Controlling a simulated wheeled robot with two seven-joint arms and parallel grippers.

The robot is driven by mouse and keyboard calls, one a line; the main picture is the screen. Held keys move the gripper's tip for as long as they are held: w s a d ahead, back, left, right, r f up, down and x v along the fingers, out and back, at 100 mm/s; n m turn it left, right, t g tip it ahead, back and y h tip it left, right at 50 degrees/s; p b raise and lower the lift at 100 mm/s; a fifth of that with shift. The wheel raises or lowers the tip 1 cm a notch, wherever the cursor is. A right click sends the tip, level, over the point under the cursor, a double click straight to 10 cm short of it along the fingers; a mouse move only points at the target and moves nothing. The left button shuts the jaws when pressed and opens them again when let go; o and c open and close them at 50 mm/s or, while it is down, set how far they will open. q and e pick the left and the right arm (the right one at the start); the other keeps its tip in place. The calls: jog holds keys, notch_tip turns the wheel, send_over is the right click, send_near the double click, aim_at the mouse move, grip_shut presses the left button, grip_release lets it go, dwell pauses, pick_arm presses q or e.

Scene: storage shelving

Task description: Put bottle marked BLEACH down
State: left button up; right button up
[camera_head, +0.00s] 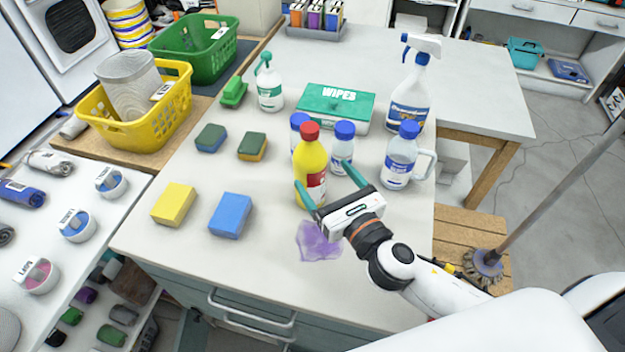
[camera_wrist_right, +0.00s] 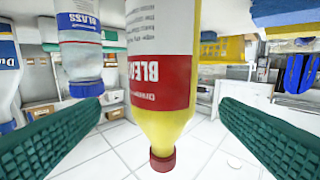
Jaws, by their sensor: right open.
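The yellow bleach bottle (camera_head: 309,160) with a red cap stands upright on the white table. In the right wrist view the bottle (camera_wrist_right: 168,118) appears upside down, its red label partly readable as BLEACH. My right gripper (camera_head: 328,182) is at the bottle, with one finger at its left side and the other to its right. In the right wrist view its green fingers are spread wide, with visible gaps on both sides of the bottle. The bottle's base is partly hidden by the gripper in the head view. My left gripper is not in view.
A blue-capped bottle (camera_head: 342,148), a white jug (camera_head: 400,158) and a spray bottle (camera_head: 408,100) stand close to the right. A wipes box (camera_head: 336,104) lies behind. A purple cloth (camera_head: 318,242) and sponges (camera_head: 230,215) lie in front and left. Free table shows near the front edge.

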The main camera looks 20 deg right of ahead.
aim_at(307, 156)
jog(key=w, duration=0.3)
jog(key=shift+a, duration=0.35)
jog(key=w, duration=0.2)
jog(key=w+a+p, duration=0.1)
jog(key=w, duration=0.1)
jog(key=shift+r+p, duration=0.15)
jog(key=shift+p, duration=0.15)
jog(key=shift+w+a, duration=0.1)
jog(key=shift+w, duration=0.35)
jog(key=shift+s, duration=0.1)
grip_shut()
